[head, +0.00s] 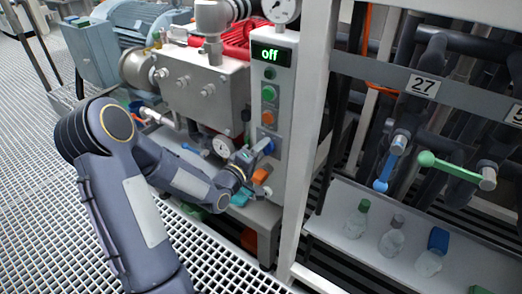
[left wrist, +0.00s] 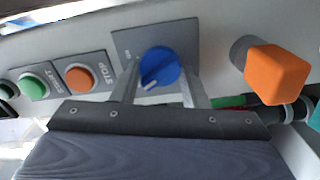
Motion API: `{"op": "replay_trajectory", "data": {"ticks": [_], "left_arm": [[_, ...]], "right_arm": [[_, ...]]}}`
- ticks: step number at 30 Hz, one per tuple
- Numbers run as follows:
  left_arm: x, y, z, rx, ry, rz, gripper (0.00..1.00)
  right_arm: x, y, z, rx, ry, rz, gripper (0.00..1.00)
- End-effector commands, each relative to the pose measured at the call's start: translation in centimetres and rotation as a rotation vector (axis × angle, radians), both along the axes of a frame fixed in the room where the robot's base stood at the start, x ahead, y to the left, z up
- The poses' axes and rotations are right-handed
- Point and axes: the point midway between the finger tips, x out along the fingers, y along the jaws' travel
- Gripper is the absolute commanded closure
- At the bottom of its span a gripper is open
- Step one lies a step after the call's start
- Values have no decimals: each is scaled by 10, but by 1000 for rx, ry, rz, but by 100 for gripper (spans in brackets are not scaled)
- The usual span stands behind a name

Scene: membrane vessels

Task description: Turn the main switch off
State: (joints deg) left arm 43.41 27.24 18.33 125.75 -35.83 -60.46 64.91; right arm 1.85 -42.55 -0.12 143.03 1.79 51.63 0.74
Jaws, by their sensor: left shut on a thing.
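My left gripper (head: 256,150) is at the lower part of the panel. In the left wrist view my left gripper (left wrist: 160,80) has one finger on each side of the knob and is shut on it. In the head view the gripper partly hides the knob. My right gripper is not in view.
A green START button (left wrist: 35,86) and an orange STOP button (left wrist: 79,76) are left of the knob in the left wrist view. An orange block-shaped handle (left wrist: 277,74) juts out to its right. A white frame post (head: 310,140) stands right of the panel.

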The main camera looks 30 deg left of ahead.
Motion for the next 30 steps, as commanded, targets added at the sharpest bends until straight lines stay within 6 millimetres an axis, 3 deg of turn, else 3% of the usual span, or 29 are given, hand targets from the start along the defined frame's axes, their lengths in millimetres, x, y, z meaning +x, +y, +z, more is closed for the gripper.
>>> {"op": "replay_trajectory", "data": {"ticks": [1, 6, 16, 30], "left_arm": [[0, 1, -1, -3, 3, 2, 58], [0, 0, -1, -2, 2, 1, 38], [-4, 1, 0, 0, 1, 2, 38], [-73, 7, 0, -1, 4, 3, 38]], "right_arm": [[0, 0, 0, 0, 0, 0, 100], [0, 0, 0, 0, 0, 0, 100], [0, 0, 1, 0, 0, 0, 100], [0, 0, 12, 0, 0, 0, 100]]}}
